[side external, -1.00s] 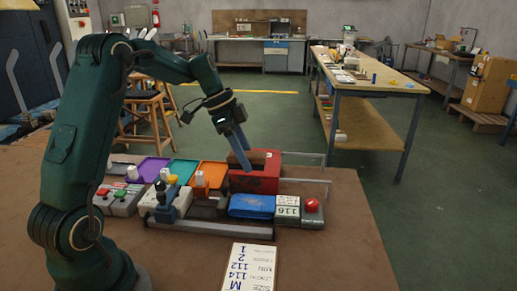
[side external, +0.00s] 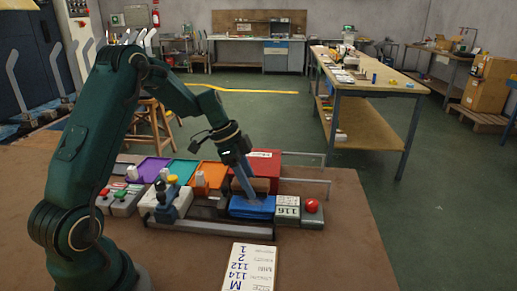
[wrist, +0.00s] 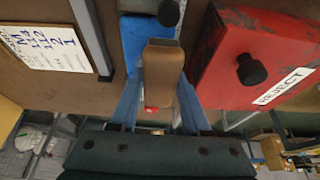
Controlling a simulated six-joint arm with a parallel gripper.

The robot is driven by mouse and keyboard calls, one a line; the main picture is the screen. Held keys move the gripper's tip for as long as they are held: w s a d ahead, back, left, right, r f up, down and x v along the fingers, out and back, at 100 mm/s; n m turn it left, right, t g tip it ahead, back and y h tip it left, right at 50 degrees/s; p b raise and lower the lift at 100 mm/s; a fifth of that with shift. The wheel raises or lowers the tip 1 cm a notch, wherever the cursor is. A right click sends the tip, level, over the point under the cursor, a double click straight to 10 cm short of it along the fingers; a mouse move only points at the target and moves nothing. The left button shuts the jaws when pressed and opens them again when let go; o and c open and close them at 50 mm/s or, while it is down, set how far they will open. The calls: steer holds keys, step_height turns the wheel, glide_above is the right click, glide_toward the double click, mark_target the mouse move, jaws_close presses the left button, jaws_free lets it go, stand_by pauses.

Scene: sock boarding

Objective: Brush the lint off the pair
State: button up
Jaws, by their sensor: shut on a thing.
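My gripper (side external: 245,188) points down at the middle of the bench. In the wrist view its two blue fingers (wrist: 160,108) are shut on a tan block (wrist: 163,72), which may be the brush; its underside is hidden. A blue flat piece (side external: 252,206) lies just below and in front of the fingers. It also shows beyond the block in the wrist view (wrist: 134,42). I cannot tell whether the block touches it. I cannot make out a pair of socks or any lint.
A red box (side external: 265,168) marked REJECT stands right behind the gripper. Purple (side external: 153,168), teal (side external: 182,171) and orange (side external: 209,174) trays lie left. A red button (side external: 311,205) and a numbered display (side external: 287,207) stand right. A size card (side external: 249,268) lies in front.

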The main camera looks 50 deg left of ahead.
mark_target(258, 208)
steer(key=shift+s+d+f, duration=0.15)
steer(key=shift+d+f, duration=0.05)
steer(key=shift+f, duration=0.2)
steer(key=shift+s+d+f, duration=0.1)
steer(key=shift+s+d, duration=1.15)
steer(key=shift+d, duration=0.05)
steer(key=shift+w+a, duration=1.25)
steer(key=shift+w+d, duration=0.1)
steer(key=shift+w, duration=0.4)
steer(key=shift+s+d, duration=0.1)
steer(key=shift+d, duration=0.15)
steer(key=shift+s+d, duration=1.3)
steer(key=shift+w+a, duration=1.5)
steer(key=shift+a, duration=0.1)
steer(key=shift+s+d+r, duration=0.1)
steer(key=shift+r, duration=3.95)
